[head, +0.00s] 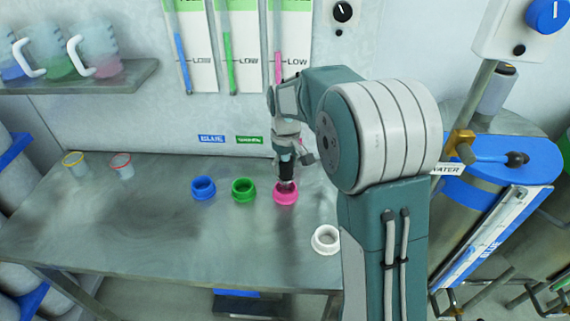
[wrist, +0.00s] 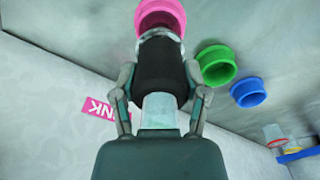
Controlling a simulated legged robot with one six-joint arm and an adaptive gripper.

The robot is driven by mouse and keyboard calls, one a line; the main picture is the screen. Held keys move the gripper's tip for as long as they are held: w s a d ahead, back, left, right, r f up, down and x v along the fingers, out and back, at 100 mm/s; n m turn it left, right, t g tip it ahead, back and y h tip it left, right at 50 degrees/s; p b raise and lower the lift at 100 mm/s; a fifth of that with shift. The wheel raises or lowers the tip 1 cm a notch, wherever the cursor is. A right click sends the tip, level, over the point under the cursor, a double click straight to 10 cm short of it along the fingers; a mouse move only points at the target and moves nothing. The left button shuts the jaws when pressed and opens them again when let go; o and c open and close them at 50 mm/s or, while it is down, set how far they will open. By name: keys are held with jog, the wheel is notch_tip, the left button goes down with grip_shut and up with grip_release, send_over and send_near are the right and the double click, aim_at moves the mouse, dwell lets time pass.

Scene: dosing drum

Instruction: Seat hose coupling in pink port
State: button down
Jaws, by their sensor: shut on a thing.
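The pink port (head: 286,197) is an open ring on the metal table, right of the green port (head: 243,189) and the blue port (head: 203,188). My gripper (head: 291,150) is above the pink port, pointing down. It is shut on the hose coupling (head: 286,171), which has a black body and a metallic lower end. In the wrist view my gripper (wrist: 163,92) grips the coupling (wrist: 160,70) from both sides. The coupling's ringed end is at the mouth of the pink port (wrist: 165,12) and covers part of it. I cannot tell how deep it is.
A white ring-shaped port (head: 326,239) is at the table's right front edge. Two small cups (head: 121,166) stand at the left. A shelf (head: 85,78) with jugs hangs at the upper left. A drum with a blue top (head: 510,165) stands at the right. The left tabletop is mostly clear.

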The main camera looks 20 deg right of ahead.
aim_at(285, 158)
jog(key=shift+f, duration=0.8)
dwell(0.4)
jog(key=shift+f, duration=0.75)
jog(key=shift+f, duration=0.15)
grip_release()
jog(key=shift+r, duration=3.5)
